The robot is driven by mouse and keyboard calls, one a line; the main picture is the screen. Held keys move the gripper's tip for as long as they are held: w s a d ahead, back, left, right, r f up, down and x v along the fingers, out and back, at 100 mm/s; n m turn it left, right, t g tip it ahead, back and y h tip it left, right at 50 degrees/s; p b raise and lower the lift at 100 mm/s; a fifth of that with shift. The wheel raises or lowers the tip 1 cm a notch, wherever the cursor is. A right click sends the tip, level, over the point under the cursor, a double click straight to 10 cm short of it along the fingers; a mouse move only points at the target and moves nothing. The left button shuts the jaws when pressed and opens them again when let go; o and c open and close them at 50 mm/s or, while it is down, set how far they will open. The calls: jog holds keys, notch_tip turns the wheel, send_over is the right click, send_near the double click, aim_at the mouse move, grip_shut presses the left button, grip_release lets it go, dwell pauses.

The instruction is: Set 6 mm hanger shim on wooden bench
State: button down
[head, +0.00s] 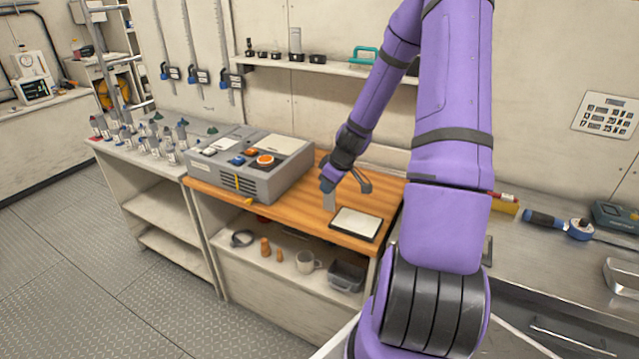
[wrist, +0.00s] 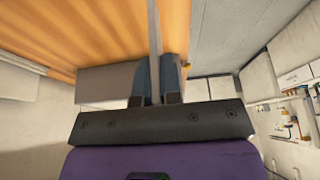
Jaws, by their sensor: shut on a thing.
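The 6 mm hanger shim (head: 330,202) is a thin grey plate held upright below my gripper (head: 327,186) in the head view. In the wrist view my gripper (wrist: 157,82) is shut on the shim (wrist: 155,30), which shows edge-on as a thin strip between the blue fingers. The wooden bench (head: 300,207) has an orange-brown top, and the shim is over its right part. Whether the shim's lower edge touches the wood cannot be told.
A grey control box (head: 262,180) stands on the bench's left part. A dark handled tool (head: 361,180) is behind the gripper. Bare wood lies between box and pad.

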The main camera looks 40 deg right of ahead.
jog(key=shift+w+d+f, duration=0.6)
jog(key=shift+w+f, duration=0.15)
jog(key=shift+w, duration=0.65)
jog(key=shift+w+d+f, duration=0.6)
jog(key=shift+w+f, duration=0.1)
jog(key=shift+w, duration=0.75)
jog(key=shift+w+d+f, duration=0.6)
jog(key=shift+w+f, duration=0.15)
jog(key=shift+w, duration=0.65)
jog(key=shift+f, duration=0.1)
jog(key=c, duration=1.3)
grip_release()
